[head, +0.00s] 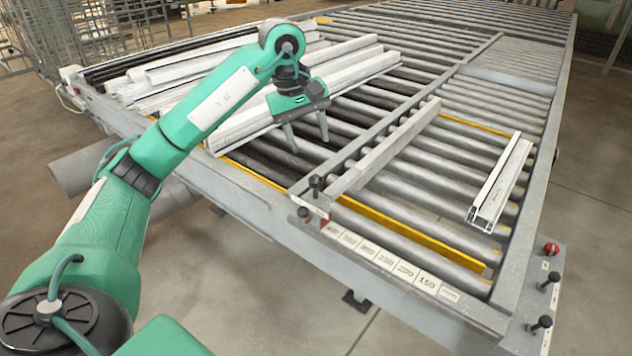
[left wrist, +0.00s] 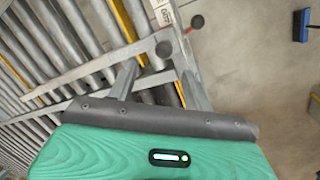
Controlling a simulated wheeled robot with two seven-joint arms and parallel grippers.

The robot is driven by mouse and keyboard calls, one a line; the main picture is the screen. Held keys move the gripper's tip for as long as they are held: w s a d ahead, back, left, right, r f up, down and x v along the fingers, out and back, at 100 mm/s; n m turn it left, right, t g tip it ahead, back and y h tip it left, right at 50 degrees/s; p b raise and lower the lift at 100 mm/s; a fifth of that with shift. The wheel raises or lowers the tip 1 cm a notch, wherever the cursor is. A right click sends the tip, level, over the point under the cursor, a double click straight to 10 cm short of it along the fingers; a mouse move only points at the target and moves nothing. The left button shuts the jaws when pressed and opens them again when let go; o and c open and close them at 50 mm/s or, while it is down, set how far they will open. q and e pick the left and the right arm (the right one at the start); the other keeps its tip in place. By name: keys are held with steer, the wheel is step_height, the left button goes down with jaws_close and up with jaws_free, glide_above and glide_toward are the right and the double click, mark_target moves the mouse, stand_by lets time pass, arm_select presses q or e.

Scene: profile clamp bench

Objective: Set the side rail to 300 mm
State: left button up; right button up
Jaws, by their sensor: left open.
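The side rail (head: 352,150) is a long grey bar running up the roller bench. Its near end carries black knobs (head: 315,184) and a red pointer (head: 325,219). The pointer stands by the highest-number end of the scale (head: 385,258), left of the 300 label. In the left wrist view, the knob (left wrist: 163,49) and the red pointer (left wrist: 187,30) show near the fingertips. My left gripper (head: 309,146) is open and empty, above the rollers just left of the rail, pointing down. Contact with the rail cannot be told. My right gripper is out of view.
White profiles (head: 230,80) are piled on the rollers at the left, behind my left arm. A short white profile (head: 500,183) lies at the right. A yellow strip (head: 410,234) crosses the rollers. A red button (head: 551,249) and more black knobs (head: 541,323) sit at the front right corner.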

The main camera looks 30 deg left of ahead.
mark_target(314, 176)
arm_select(q)
steer(key=p+x, duration=0.1)
steer(key=x, duration=0.3)
steer(key=a+p+x, duration=0.1)
steer(key=p+x, duration=0.1)
steer(key=x, duration=0.2)
steer(key=p+x, duration=0.1)
steer(key=x, duration=0.3)
steer(key=shift+s+a+f, duration=0.1)
steer(key=shift+a+f, duration=0.05)
steer(key=shift+f, duration=0.65)
